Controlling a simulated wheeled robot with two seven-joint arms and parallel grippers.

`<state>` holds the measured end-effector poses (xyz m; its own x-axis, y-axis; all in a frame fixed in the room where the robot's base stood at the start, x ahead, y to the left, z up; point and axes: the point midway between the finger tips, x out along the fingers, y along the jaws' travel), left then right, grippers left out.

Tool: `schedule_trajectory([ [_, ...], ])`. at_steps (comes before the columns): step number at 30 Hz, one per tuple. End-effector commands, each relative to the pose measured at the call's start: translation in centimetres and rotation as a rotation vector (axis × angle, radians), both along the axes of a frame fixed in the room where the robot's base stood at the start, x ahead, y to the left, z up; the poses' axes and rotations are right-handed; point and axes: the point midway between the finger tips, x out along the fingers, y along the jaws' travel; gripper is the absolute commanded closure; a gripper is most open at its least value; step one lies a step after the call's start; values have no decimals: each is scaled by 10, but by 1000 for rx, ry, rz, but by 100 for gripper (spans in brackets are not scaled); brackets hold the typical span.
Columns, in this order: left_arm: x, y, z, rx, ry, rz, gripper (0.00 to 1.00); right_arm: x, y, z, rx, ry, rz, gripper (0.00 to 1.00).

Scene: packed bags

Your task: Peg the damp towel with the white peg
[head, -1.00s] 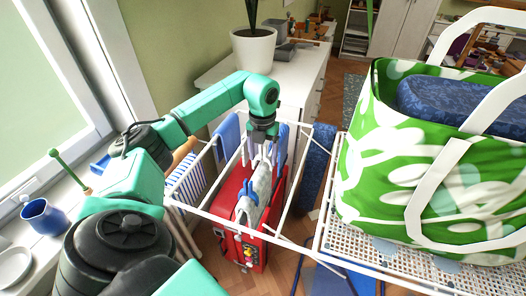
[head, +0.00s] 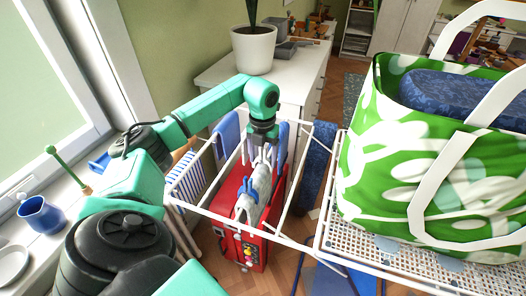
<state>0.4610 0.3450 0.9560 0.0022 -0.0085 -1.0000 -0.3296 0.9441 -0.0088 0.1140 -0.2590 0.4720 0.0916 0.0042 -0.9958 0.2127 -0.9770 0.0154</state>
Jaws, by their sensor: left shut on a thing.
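A pale grey towel (head: 261,183) hangs over a rail of the white wire drying rack (head: 226,215), with a blue peg (head: 249,189) at its nearer part. My left gripper (head: 262,154) points down at the towel's far upper end. It is shut on a small whitish thing that looks like the white peg; its outline is hard to separate from the rack wires and towel. I cannot tell whether that peg grips the towel and rail. My right gripper is not in view.
Blue cloths (head: 228,132) and a striped cloth (head: 187,177) hang on the rack. A red suitcase (head: 246,248) stands below. A large green-and-white bag (head: 385,170) fills the right. A blue mug (head: 42,215) stands on the sill, left.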

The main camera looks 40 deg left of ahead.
Motion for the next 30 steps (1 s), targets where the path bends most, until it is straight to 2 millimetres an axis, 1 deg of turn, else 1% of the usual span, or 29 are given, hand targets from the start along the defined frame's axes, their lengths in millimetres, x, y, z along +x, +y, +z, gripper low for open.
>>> schedule_trajectory([
  [10, 0, 0, -2, 0, 0, 0, 96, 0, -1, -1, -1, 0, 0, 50],
  [11, 0, 0, -2, 0, 0, 0, 20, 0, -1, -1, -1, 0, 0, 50],
  [12, 0, 0, -2, 0, 0, 0, 4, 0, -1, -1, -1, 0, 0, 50],
  [13, 0, 0, -2, 0, 0, 0, 0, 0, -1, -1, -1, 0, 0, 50],
  [20, 0, 0, -2, 0, 0, 0, 0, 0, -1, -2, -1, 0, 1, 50],
  [23, 1, 0, 4, 0, -2, 0, 0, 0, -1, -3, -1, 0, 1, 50],
  [26, 1, 0, 20, -1, -6, 0, 0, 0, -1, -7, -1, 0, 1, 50],
  [29, 2, 0, 47, -1, -8, 0, 0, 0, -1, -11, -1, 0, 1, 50],
  [30, 1, 0, 59, -1, -8, -1, 0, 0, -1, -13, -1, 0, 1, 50],
])
